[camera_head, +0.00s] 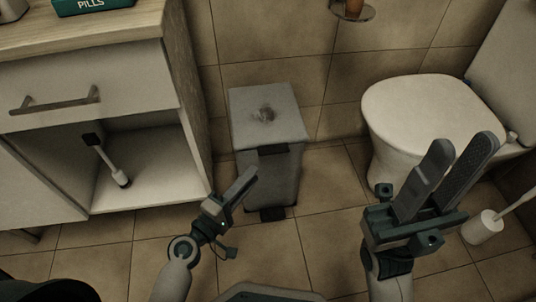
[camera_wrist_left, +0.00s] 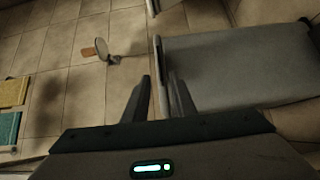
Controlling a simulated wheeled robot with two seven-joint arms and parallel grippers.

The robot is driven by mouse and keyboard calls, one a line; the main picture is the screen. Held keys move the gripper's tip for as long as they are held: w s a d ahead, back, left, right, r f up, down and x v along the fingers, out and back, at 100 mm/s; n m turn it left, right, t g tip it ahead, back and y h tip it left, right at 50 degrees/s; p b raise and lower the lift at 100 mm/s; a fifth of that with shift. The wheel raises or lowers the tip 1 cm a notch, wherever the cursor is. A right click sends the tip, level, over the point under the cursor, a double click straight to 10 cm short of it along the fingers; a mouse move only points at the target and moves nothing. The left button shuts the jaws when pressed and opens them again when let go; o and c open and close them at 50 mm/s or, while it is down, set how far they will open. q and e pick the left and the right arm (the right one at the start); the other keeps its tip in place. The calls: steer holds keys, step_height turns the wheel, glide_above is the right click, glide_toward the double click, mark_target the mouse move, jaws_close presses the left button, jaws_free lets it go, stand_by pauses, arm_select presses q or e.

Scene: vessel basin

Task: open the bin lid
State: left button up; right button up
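The grey bin (camera_head: 274,183) stands on the floor against the tiled wall, between the cabinet and the toilet. Its lid (camera_head: 268,112) lies flat and closed, with a dark tab (camera_head: 272,150) at the front edge and a dark pedal at the base. My left gripper (camera_head: 248,176) is just in front of the bin's front left, below the lid edge. In the left wrist view its fingers (camera_wrist_left: 160,98) are apart, with the grey bin (camera_wrist_left: 240,70) close on the right; I cannot tell whether they touch it. My right gripper (camera_head: 463,146) is open and empty before the toilet.
The open cabinet (camera_head: 140,185) stands left of the bin, with a brush-like tool inside. The toilet (camera_head: 425,105) is to the right, with a white toilet brush holder (camera_head: 482,227) beside it. A round wall holder (camera_head: 352,13) hangs above. Floor before the bin is free.

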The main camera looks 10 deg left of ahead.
mark_target(271, 154)
arm_select(q)
steer(key=x, duration=0.9)
steer(key=shift+c, duration=0.7)
jaws_close()
stand_by(0.7)
